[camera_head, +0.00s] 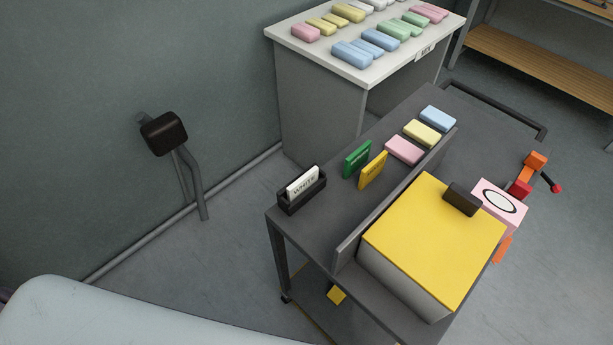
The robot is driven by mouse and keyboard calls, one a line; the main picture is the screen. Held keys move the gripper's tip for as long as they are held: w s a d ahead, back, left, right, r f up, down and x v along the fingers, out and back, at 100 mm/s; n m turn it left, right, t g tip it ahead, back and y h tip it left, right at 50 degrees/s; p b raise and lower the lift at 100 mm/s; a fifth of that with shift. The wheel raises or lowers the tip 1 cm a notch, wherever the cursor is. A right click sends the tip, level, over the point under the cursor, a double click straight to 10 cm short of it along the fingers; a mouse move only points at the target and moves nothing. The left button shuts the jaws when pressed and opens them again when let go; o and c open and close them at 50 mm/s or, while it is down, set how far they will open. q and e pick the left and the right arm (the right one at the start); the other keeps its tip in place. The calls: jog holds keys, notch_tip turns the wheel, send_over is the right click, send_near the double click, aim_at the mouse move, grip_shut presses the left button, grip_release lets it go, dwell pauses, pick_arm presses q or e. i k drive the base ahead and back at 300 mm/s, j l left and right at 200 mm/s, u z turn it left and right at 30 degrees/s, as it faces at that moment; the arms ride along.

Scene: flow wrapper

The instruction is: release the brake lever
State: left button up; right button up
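A dark grey cart (318,233) stands at the centre right. An orange arm with a red-knobbed lever (551,182) sticks out at its right side. A small yellow tab (337,295) shows low under the cart, near its lower frame. I cannot tell for sure which of these is the brake lever, or its position. Neither of my grippers is in view.
The cart carries a yellow-topped box (430,235), a pink block with a ring mark (498,203), coloured bars and a black holder with a white card (302,187). A white-topped table (290,38) stands behind. A black pad on bent bars (164,133) is left. Floor between is clear.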

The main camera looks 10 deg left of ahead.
aim_at(554, 189)
jog(key=z, duration=1.3)
jog(key=l+u, duration=0.1)
jog(key=l, duration=0.5)
jog(key=i+l+u, duration=0.2)
jog(key=l, duration=0.35)
jog(key=l+u, duration=0.2)
jog(key=l, duration=0.4)
jog(key=i+l+u, duration=0.2)
jog(key=l, duration=0.4)
jog(key=i+l+u, duration=0.7)
jog(key=i+l, duration=0.1)
jog(key=i, duration=0.1)
